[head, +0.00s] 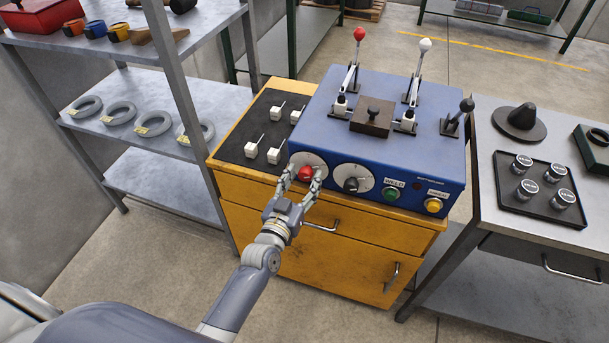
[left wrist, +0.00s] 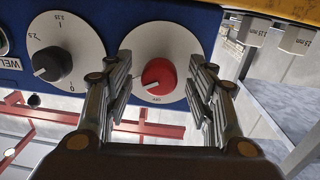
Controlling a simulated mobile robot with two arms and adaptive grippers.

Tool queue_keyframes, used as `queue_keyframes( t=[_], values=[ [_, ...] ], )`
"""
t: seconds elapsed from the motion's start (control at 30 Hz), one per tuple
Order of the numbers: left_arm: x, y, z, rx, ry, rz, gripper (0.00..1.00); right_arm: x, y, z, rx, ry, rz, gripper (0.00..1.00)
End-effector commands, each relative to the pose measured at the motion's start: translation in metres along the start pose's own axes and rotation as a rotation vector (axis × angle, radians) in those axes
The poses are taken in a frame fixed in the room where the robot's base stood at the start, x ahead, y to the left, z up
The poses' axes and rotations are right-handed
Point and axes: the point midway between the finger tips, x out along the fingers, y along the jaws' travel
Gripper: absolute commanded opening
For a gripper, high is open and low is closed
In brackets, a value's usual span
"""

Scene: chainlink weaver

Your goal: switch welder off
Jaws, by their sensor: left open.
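The blue welder (head: 372,130) stands on a yellow cabinet. Its red knob (head: 305,173) sits on a round pale dial plate (left wrist: 140,42) at the left of the front face. In the left wrist view the red knob (left wrist: 160,74) shows between the fingers, with a pale pointer mark toward the lower left. My left gripper (head: 305,182) is open, with one finger on each side of the knob. In the left wrist view gaps show between fingers and knob. My right gripper is not in view.
A black dial knob (head: 351,185), a green button (head: 390,194) and a yellow button (head: 433,206) lie to the right on the welder's face. Levers stand on top. White blocks (head: 251,150) lie on the cabinet's left. A grey shelf (head: 165,95) stands left, a metal table (head: 484,180) right.

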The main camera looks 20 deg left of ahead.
Motion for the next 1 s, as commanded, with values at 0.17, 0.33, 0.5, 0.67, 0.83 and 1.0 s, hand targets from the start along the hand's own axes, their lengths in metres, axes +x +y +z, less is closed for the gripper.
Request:
queue_keyframes(
  t=[0.17, 0.33, 0.5, 0.67, 0.83, 1.0],
  values=[
    [0.011, 0.0, 0.0, 0.0, 0.0, 0.0, 0.51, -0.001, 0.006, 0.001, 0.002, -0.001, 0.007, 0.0],
    [0.012, 0.0, 0.0, -0.001, -0.001, 0.0, 0.51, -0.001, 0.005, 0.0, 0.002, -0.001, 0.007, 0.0],
    [0.012, 0.0, 0.0, -0.001, 0.0, 0.0, 0.35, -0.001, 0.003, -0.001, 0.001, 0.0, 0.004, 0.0],
    [0.012, 0.0, 0.0, -0.001, 0.0, 0.0, 0.07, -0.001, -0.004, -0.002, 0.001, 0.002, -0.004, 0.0],
    [0.012, 0.0, 0.0, -0.004, 0.0, 0.0, 0.07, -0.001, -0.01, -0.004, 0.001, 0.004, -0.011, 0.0],
    [0.012, 0.0, 0.0, -0.037, 0.001, 0.0, 0.07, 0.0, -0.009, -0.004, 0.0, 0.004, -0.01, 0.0]
  ],
)
